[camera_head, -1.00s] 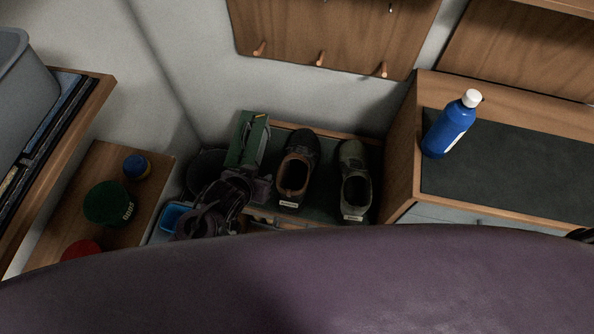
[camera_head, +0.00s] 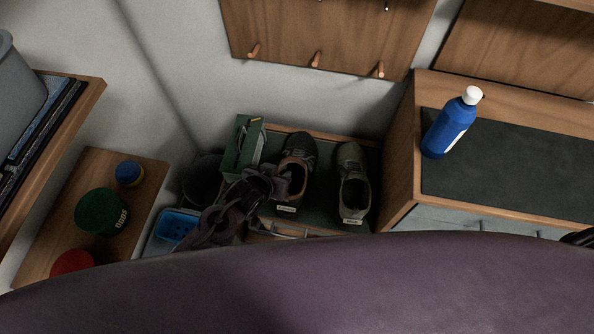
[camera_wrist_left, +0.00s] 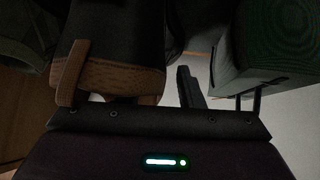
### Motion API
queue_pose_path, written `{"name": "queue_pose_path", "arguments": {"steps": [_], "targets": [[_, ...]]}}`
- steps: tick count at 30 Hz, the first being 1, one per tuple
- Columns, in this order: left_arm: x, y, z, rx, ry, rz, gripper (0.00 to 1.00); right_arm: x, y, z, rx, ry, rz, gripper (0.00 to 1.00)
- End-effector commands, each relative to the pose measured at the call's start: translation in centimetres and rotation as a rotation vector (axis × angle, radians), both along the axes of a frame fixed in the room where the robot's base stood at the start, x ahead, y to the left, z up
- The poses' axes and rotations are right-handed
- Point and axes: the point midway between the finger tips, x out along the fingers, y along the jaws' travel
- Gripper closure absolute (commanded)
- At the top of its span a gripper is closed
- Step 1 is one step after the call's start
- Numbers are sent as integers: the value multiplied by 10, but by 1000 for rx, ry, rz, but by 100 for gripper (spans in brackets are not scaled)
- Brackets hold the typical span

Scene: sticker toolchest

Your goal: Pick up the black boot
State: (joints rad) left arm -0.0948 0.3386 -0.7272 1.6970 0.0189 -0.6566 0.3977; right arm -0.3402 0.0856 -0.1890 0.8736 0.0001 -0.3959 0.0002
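The black boot (camera_head: 299,147) shows as a dark low shoe with a brown collar, upright on a dark mat between a green box and an olive shoe. My left gripper (camera_head: 284,177) reaches in from the lower left to its heel end and covers part of it. In the left wrist view the boot's brown heel band (camera_wrist_left: 118,78) lies between the two spread fingers (camera_wrist_left: 130,80). The gripper looks open, and I cannot tell whether either finger touches the boot. My right gripper is not in view.
The green box (camera_head: 243,146) stands close left of the boot. The olive shoe (camera_head: 352,180) stands close right. A blue bottle (camera_head: 452,125) is on the right cabinet. A blue tray (camera_head: 175,226) and several round tins, one green (camera_head: 101,212), are at the left.

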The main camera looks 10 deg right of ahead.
Motion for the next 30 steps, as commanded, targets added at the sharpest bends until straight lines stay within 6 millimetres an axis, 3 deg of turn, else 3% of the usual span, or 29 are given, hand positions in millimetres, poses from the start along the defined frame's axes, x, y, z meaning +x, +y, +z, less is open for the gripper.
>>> {"name": "queue_pose_path", "arguments": {"steps": [7,15,30], "targets": [[1,-1,0,-1,-1,-1,68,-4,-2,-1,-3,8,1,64],[1,-1,0,-1,0,-1,100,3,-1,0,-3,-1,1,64],[0,-1,0,-2,0,-1,100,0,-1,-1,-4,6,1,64]]}}
